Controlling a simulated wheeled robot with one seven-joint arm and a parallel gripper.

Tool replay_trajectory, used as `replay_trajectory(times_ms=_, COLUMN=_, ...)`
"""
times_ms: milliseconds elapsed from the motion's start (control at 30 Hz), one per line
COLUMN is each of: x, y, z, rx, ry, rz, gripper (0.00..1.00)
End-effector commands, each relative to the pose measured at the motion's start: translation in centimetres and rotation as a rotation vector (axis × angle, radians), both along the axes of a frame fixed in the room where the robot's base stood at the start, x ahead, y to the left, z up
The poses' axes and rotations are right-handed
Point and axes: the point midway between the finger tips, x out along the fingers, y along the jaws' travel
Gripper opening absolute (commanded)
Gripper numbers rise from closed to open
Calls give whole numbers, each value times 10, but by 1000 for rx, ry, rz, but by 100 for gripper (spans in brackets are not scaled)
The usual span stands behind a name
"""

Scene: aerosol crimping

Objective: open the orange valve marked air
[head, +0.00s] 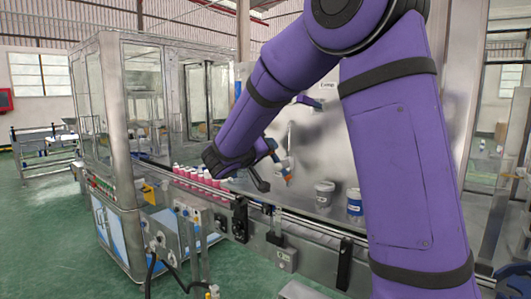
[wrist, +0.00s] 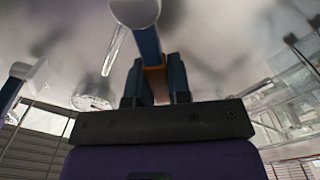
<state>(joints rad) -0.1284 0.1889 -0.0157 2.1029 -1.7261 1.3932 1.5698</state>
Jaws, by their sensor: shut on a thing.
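My gripper (head: 279,164) is at the steel panel behind the conveyor in the head view, partly hidden by my own arm. A small orange part (head: 288,180), which looks like the orange valve, shows right at its fingertips. In the wrist view my gripper (wrist: 156,80) has its two blue fingers closed on an orange-brown piece (wrist: 155,68). A blue bar with a pale rounded end (wrist: 136,12) extends beyond it. The marking "air" cannot be read in either view. How far the valve is turned cannot be told.
Several pink bottles with white caps (head: 197,177) stand on the conveyor (head: 300,222) left of my gripper. A glass-walled machine (head: 103,95) is at the left.

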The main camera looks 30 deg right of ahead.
Motion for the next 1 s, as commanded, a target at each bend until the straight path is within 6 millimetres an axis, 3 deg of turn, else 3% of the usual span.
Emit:
replay_trajectory(times_ms=600, x=-31, y=-11, z=15, rx=189, ry=-511, rz=-1, gripper=0)
replay_trajectory(times_ms=1000, x=-41, y=-15, z=15, rx=249, ry=-678, rz=-1, gripper=0)
